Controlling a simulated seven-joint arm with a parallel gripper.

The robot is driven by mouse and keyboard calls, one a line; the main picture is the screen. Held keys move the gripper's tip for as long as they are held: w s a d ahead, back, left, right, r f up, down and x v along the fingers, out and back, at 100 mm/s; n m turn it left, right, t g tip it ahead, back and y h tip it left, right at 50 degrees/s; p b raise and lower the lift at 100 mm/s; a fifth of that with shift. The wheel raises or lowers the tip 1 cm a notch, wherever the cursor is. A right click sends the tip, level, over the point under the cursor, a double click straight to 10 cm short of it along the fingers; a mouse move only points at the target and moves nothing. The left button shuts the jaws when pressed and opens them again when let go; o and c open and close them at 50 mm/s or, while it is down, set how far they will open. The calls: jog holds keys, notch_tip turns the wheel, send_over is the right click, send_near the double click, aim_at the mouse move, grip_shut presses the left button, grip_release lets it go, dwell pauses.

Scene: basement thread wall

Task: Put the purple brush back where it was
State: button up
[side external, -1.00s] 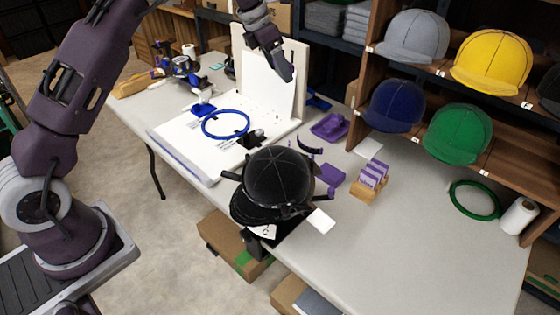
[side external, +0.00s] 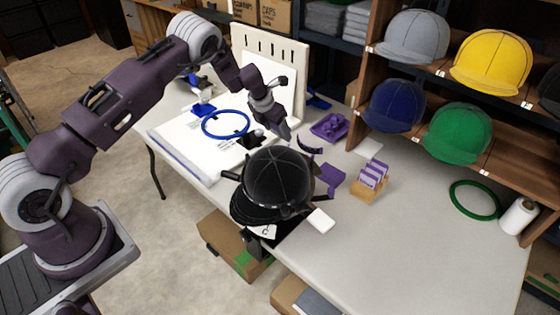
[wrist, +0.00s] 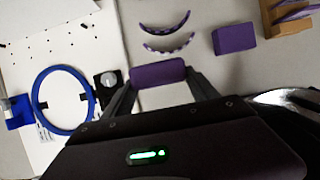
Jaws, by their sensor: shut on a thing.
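My gripper (side external: 284,131) is low over the table, between the blue hoop and the dark curved strips, behind the black cap (side external: 277,175). In the wrist view its two fingers are shut on a purple block-like piece, which looks like the purple brush (wrist: 158,73). Its underside is hidden, and I cannot tell whether it touches the table. In the side view the brush cannot be made out clearly. A purple tray (side external: 330,126) with something purple in it lies just beyond the gripper. A separate purple block (side external: 331,177) lies nearer, right of the cap.
Curved strips (wrist: 165,32) lie just beyond the gripper. A blue hoop (side external: 226,124) lies on the white board to the left. A wooden rack of purple cards (side external: 369,181) stands right. The table (side external: 430,240) is clear at front right.

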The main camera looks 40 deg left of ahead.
notch_tip(320, 180, down, 11)
jog(key=shift+f, duration=0.2)
jog(key=shift+f, duration=0.1)
jog(key=o, duration=1.4)
jog(key=shift+o, duration=0.2)
jog(key=v, duration=1.2)
jog(key=shift+r, duration=0.25)
